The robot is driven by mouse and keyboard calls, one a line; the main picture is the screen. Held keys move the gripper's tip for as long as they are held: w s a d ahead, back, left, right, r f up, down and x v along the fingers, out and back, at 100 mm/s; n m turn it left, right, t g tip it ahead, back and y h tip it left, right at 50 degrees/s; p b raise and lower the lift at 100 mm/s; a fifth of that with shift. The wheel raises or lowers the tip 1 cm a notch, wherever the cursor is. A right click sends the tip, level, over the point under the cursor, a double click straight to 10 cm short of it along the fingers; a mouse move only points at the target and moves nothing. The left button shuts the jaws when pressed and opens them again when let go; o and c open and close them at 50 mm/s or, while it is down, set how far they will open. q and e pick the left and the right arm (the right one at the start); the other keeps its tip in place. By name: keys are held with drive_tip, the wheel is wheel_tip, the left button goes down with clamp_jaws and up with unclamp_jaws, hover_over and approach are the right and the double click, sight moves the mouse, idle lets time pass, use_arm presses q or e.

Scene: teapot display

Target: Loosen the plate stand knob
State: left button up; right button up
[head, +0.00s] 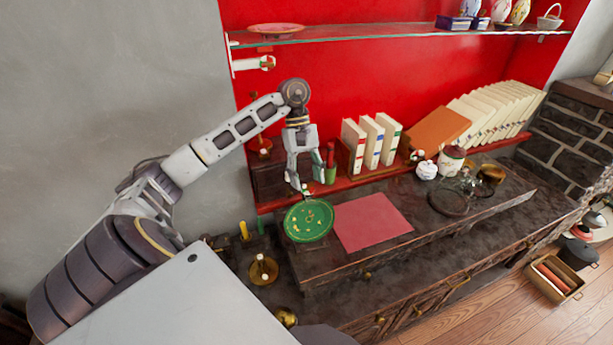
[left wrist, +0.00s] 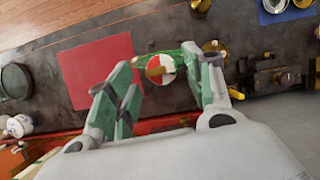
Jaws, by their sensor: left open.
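A round green plate (head: 308,222) with small yellow and red marks sits on the dark counter, left of a pink-red mat (head: 372,221). My left gripper (head: 304,186) is above the plate's far edge, fingers pointing down and apart. In the left wrist view a round red-and-white knob-like piece (left wrist: 160,68) shows between the spread fingers of my left gripper (left wrist: 163,80), with green of the plate beside it. I cannot tell whether a finger touches it. In the head view it is mostly hidden by the gripper. My right gripper is not in view.
Upright books (head: 372,142) and a green cup (head: 331,174) stand close behind and right of the gripper. Brass candle holders (head: 263,269) stand left of the plate. A glass shelf (head: 390,34) runs above. The mat's surface is clear.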

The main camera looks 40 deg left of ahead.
use_arm(q)
drive_tip(key=shift+f, duration=0.1)
drive_tip(key=c, duration=1)
